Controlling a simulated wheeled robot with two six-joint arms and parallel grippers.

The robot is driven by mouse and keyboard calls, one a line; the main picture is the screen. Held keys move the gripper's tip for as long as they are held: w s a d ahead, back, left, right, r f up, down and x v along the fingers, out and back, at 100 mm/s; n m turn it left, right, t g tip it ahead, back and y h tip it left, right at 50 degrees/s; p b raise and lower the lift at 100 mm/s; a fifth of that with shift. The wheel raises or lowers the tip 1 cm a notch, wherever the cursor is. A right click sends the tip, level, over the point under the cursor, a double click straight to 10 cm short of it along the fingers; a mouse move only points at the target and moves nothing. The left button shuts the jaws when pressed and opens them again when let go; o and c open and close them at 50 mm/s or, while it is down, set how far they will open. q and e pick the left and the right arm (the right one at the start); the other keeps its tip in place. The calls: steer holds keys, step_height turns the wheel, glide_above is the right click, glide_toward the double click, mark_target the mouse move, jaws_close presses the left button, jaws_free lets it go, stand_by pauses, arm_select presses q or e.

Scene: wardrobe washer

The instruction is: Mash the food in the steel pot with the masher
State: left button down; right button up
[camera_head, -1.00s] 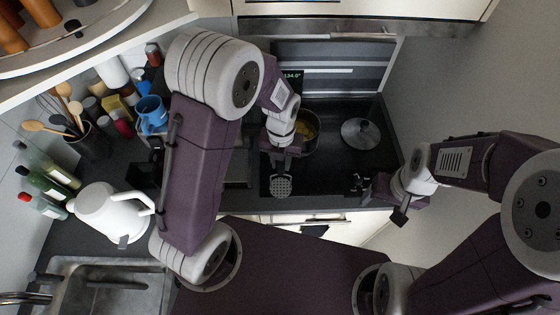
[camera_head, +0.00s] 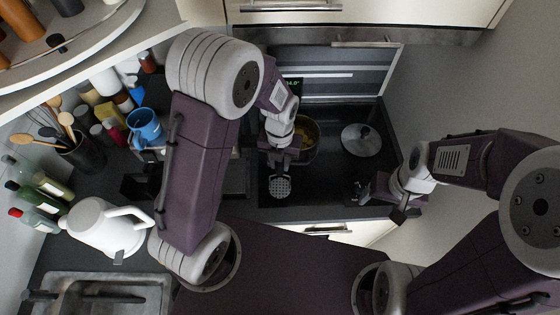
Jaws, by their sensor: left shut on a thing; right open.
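The steel pot (camera_head: 312,146) stands on the black hob, with brownish-yellow food (camera_head: 306,132) inside. My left arm and gripper hide its left part. My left gripper (camera_head: 279,160) is shut on the masher (camera_head: 280,187), whose perforated head shows in front of the pot, apart from it and outside its rim. The masher's handle is mostly hidden by the gripper. My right gripper (camera_head: 381,200) is open and empty, over the counter's front edge right of the masher.
A lid (camera_head: 361,139) with a knob lies on the hob right of the pot. A white kettle (camera_head: 104,228), a blue mug (camera_head: 145,126), bottles (camera_head: 38,188) and a utensil holder (camera_head: 82,153) crowd the left counter. A sink (camera_head: 95,290) is at lower left. The hob between masher and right gripper is clear.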

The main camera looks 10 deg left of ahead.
mark_target(280, 172)
arm_select(q)
steer(key=f+b, duration=0.2)
steer(key=f, duration=0.1)
steer(key=shift+s+f, duration=0.15)
steer(key=shift+s, duration=0.05)
steer(key=shift+w+f+b, duration=0.15)
steer(key=shift+f+b, duration=0.6)
steer(key=shift+f, duration=0.2)
steer(key=c, duration=1.1)
jaws_free()
steer(key=shift+r, duration=0.15)
step_height(280, 172, up, 9)
steer(key=shift+f+b, duration=0.1)
steer(key=shift+b, duration=0.55)
